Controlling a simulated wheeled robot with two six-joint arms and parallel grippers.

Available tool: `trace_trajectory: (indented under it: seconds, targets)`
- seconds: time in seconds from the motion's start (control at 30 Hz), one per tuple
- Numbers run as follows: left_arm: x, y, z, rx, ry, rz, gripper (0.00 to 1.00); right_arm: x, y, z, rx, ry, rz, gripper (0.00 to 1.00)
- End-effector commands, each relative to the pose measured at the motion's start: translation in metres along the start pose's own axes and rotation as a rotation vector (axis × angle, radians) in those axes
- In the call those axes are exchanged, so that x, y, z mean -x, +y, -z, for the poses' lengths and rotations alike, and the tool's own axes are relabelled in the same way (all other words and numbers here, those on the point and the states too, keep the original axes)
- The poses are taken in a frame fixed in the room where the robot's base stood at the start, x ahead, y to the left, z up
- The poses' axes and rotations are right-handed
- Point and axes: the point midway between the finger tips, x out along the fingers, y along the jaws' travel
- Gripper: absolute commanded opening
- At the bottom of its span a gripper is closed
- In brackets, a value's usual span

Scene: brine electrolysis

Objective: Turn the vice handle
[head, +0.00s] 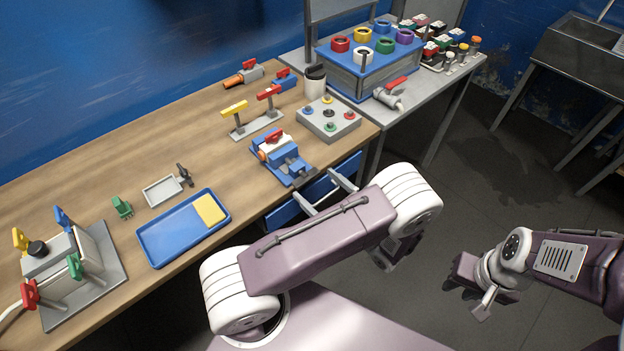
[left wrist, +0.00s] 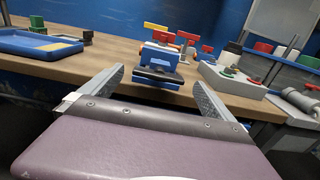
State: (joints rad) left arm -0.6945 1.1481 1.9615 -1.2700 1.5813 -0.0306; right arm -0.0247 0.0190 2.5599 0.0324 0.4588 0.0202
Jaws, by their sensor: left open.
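The blue vice (head: 283,160) stands at the front edge of the wooden bench, with a pale, orange-ended cylinder and a red part at its top. A dark bar, which looks like its handle (left wrist: 158,75), runs across its front in the left wrist view. My left gripper (head: 314,184) is open and empty. Its two fingers point at the vice, which sits beyond and between them in the left wrist view (left wrist: 158,58). They appear apart from it. My arm hides the gripper's body in the head view. My right gripper (head: 468,297) hangs above the floor at right, fingers apart, empty.
A grey button box (head: 328,120) is right of the vice, and a stand with yellow and red levers (head: 257,125) behind it. A blue tray (head: 160,240) lies to the left. A blue drawer (head: 285,213) is below.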

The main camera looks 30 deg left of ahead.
Motion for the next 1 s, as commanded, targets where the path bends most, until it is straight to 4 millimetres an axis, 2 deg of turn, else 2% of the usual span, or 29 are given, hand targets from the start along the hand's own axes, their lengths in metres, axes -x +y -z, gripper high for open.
trace_trajectory:
  seconds: [0.1,0.2,0.47,0.57,0.7,1.0]
  targets:
    - [-0.019,0.001,-0.001,-0.002,0.001,-0.004,1.0,0.003,0.0,0.0,0.0,0.0,0.0,0.3]
    - [-0.028,0.001,0.0,-0.001,0.001,-0.002,1.0,0.004,0.0,0.0,0.0,0.0,0.0,0.3]
    - [-0.031,0.001,0.001,0.0,0.001,-0.001,1.0,0.004,0.0,0.0,0.0,0.0,0.0,0.3]
    - [-0.03,0.001,0.001,0.0,0.001,-0.001,0.78,0.004,0.0,0.0,0.0,0.0,0.0,0.3]
    - [-0.03,0.001,0.001,0.0,0.001,-0.001,0.41,0.004,0.0,0.0,0.0,0.0,0.0,0.3]
    - [-0.03,0.001,-0.001,-0.043,0.001,-0.002,0.41,0.007,0.0,0.001,0.0,0.0,0.0,0.3]
